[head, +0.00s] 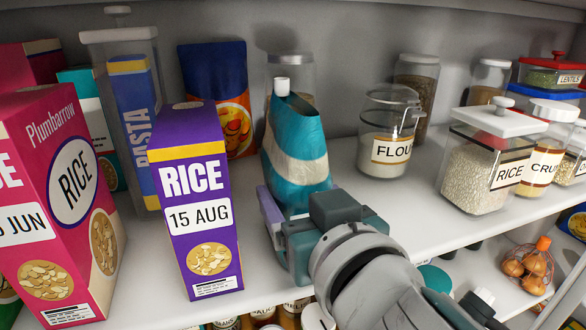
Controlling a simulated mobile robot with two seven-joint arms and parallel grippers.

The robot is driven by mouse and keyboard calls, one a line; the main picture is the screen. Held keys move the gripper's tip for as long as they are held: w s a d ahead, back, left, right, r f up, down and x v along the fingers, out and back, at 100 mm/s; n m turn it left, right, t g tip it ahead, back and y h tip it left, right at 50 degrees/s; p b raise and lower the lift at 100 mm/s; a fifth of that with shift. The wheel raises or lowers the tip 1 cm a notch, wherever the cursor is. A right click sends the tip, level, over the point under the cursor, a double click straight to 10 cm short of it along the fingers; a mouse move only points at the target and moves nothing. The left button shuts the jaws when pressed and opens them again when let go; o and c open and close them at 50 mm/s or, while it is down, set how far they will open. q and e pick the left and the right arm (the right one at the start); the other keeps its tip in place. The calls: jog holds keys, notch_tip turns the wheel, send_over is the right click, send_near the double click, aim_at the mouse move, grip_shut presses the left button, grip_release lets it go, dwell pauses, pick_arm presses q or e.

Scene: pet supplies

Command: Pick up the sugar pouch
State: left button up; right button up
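A teal pouch with a white band and white cap (296,140) stands on the upper shelf, left of the flour jar. My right gripper (300,215), on the arm coming in from the lower right, is at the lower front of the pouch. One finger lies along its left side and the other part is at its right. The gripper hides the pouch's base, and I cannot tell whether the fingers press on it. My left gripper is not in view.
A purple rice box (193,200) stands close left of the gripper, with a pink rice box (70,200) farther left. The flour jar (388,135) is to the right, then a rice jar (485,165). Shelf between these jars is clear. A lower shelf holds onions (525,270).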

jog(key=c, duration=0.6)
jog(key=shift+r, duration=0.15)
jog(key=shift+c, duration=0.5)
